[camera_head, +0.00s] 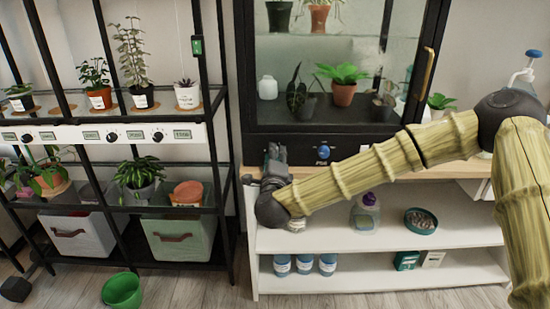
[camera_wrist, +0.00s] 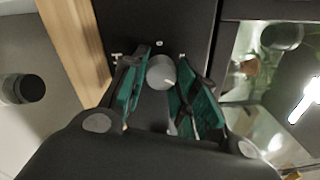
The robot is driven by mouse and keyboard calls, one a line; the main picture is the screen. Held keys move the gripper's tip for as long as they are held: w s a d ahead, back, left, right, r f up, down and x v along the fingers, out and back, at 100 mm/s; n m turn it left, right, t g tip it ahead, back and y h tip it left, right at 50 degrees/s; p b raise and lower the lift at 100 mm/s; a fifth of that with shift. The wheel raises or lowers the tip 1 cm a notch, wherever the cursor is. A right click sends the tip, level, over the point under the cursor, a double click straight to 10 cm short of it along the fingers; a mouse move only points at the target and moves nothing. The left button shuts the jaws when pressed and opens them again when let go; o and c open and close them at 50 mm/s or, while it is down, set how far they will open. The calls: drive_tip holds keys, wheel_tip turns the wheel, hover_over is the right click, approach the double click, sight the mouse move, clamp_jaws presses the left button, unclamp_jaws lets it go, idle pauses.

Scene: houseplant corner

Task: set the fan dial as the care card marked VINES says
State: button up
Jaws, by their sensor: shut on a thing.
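A round grey dial (camera_wrist: 161,73) sits on the dark front panel in the wrist view, with small pale marks around it too small to read. My gripper (camera_wrist: 158,84) has its two teal-padded fingers on either side of the dial, shut on it. In the head view my gripper (camera_head: 277,158) is at the left of the panel below the glass cabinet (camera_head: 340,88), and it hides the dial there. A blue knob (camera_head: 323,152) is on the same panel to the right. I cannot make out a card that reads VINES; a small green tag (camera_head: 197,46) hangs on the black rack.
The black rack (camera_head: 226,130) at left carries potted plants, a white strip with several small dials (camera_head: 112,136), and fabric bins (camera_head: 180,238). My arm crosses in front of the white shelf unit (camera_head: 380,245), which holds blue jars (camera_head: 305,264) and a bottle (camera_head: 365,212). A green bucket (camera_head: 122,290) stands on the floor.

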drive_tip(key=shift+f, duration=0.1)
drive_tip(key=o, duration=1)
drive_tip(key=s, duration=1.2)
drive_tip(key=shift+a+f, duration=0.1)
drive_tip(key=shift+f, duration=0.1)
